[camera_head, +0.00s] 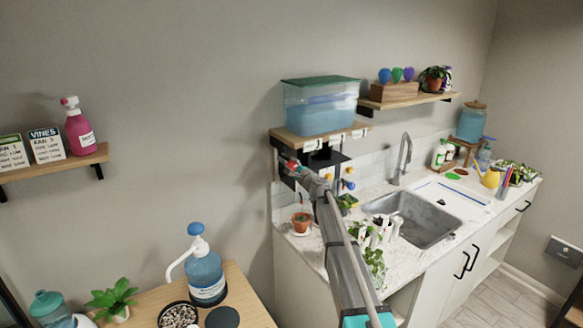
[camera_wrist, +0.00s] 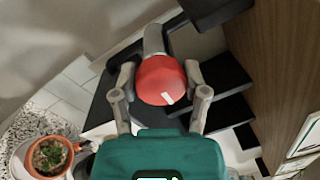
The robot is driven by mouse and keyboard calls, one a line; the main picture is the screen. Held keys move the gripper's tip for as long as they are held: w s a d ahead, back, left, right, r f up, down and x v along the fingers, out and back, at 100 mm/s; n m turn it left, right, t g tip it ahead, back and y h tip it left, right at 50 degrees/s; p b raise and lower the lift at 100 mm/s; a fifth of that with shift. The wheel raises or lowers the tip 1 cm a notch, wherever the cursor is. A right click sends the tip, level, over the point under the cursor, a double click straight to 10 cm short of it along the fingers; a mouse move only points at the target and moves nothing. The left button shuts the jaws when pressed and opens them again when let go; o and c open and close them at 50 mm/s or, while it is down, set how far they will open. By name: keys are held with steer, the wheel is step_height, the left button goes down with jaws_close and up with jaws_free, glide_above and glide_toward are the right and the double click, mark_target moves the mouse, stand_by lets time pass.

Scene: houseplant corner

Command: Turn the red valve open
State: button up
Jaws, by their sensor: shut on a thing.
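The red valve (camera_wrist: 163,82) is a round red knob with a white mark, on a grey pipe, in the middle of the wrist view. My gripper (camera_wrist: 161,90) has one finger on each side of the knob and is shut on it. The white mark sits at the lower right of the knob's face. In the head view my arm reaches to the wall below the wooden shelf, and a bit of the red valve (camera_head: 292,167) shows at the gripper's end. My gripper's fingertips are mostly hidden there by my arm.
A clear water tank (camera_head: 320,108) with a green lid stands on the shelf above. A potted plant (camera_head: 301,221) on a saucer stands on the counter below, left of my arm. Yellow and blue knobs show right of my gripper. The sink (camera_head: 425,222) lies farther right.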

steer(key=shift+w, duration=0.1)
steer(key=o, duration=1.1)
steer(key=shift+o, duration=0.2)
steer(key=shift+n, duration=0.6)
